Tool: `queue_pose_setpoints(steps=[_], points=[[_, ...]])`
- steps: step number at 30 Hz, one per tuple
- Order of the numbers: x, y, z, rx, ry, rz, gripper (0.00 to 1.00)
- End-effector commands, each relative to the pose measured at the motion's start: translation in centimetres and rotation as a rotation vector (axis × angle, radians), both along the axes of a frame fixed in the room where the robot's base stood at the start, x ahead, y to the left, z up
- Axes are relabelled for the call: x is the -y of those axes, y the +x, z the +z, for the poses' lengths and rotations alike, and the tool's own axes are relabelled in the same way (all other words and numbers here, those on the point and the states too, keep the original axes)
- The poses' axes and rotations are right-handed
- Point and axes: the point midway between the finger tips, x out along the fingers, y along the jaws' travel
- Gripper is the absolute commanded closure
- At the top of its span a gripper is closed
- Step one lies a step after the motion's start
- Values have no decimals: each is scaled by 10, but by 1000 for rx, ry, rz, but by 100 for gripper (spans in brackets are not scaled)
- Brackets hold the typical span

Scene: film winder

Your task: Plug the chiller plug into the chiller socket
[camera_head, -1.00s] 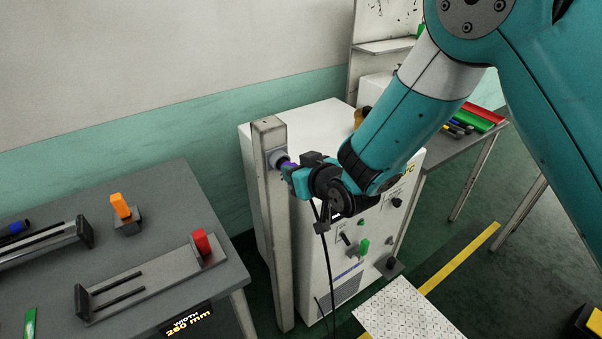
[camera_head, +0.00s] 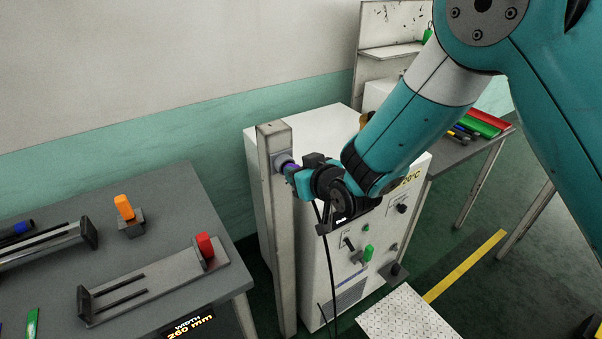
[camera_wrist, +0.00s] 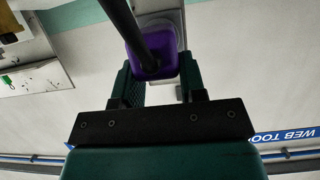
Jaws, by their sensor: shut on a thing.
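My gripper (camera_head: 298,181) is shut on the purple chiller plug (camera_head: 291,170), at the upper part of a grey post. In the wrist view the purple plug (camera_wrist: 151,62) sits between my gripper's fingers (camera_wrist: 160,82), with a black cable running from its back. The grey chiller socket (camera_head: 281,160) is a round fitting on the post, right in front of the plug. In the wrist view a grey housing (camera_wrist: 163,22) shows just beyond the plug. The plug's front is hidden, so I cannot tell how deep it sits in the socket.
The post (camera_head: 280,250) stands before a white chiller cabinet (camera_head: 330,270) with knobs and a green switch. The black cable (camera_head: 330,265) hangs down its front. A grey bench (camera_head: 165,215) with orange and red handled fixtures is at left. A floor plate (camera_head: 405,318) lies at front.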

Motion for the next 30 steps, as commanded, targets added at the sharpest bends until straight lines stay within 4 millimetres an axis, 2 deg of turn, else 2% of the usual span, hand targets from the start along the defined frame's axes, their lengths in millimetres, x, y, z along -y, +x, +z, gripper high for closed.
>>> queue_pose_setpoints(steps=[28, 29, 30], points=[[-3, 5, 0, 2, 1, 0, 91], [-3, 5, 0, 1, 1, 0, 57], [-3, 4, 1, 1, 1, 0, 48]])
